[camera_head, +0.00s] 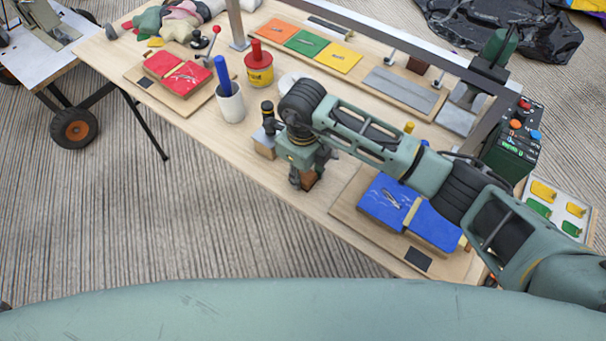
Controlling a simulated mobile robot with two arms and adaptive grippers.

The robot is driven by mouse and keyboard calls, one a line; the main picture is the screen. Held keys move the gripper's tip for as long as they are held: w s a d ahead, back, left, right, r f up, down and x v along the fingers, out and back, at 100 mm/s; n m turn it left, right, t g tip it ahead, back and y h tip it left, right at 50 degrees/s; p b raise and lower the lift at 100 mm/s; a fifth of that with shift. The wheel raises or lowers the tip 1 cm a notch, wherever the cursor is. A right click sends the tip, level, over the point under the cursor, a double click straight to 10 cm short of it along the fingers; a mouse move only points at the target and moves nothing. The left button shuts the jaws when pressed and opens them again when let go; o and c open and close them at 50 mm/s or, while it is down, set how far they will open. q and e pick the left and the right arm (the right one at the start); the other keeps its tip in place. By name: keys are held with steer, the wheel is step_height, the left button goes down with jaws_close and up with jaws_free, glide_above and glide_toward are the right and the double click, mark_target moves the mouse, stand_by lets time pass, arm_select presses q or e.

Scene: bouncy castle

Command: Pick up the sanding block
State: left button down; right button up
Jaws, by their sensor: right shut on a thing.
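My right gripper (307,176) points down over the front edge of the wooden table, left of the blue fabric. It is shut on a small brown block (310,181), which looks like the sanding block. The fingers hide most of the block, and I cannot tell whether it is clear of the tabletop. My left gripper is not in view.
A wooden-based tool with a black knob (267,112) stands just left of the gripper. A white cup (230,104) and a red-and-yellow can (258,70) stand further left. Blue fabric (385,206) lies on a board at right. Colored sheets (305,43) lie behind.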

steer(key=shift+r, duration=0.1)
steer(key=shift+r, duration=0.25)
steer(key=r, duration=0.2)
steer(key=r+b, duration=0.1)
steer(key=shift+d+r, duration=0.35)
steer(key=shift+d, duration=0.05)
steer(key=s+d+r, duration=0.2)
steer(key=d, duration=0.1)
steer(key=s+d+r+b, duration=0.1)
steer(key=d+r, duration=0.1)
steer(key=d, duration=0.1)
steer(key=s+d+r, duration=0.2)
steer(key=d, duration=0.1)
steer(key=shift+s+d+r+b, duration=0.25)
steer(key=shift+s+r+b, duration=0.05)
steer(key=o, duration=0.7)
steer(key=shift+c, duration=0.2)
steer(key=c, duration=0.5)
steer(key=shift+w, duration=0.1)
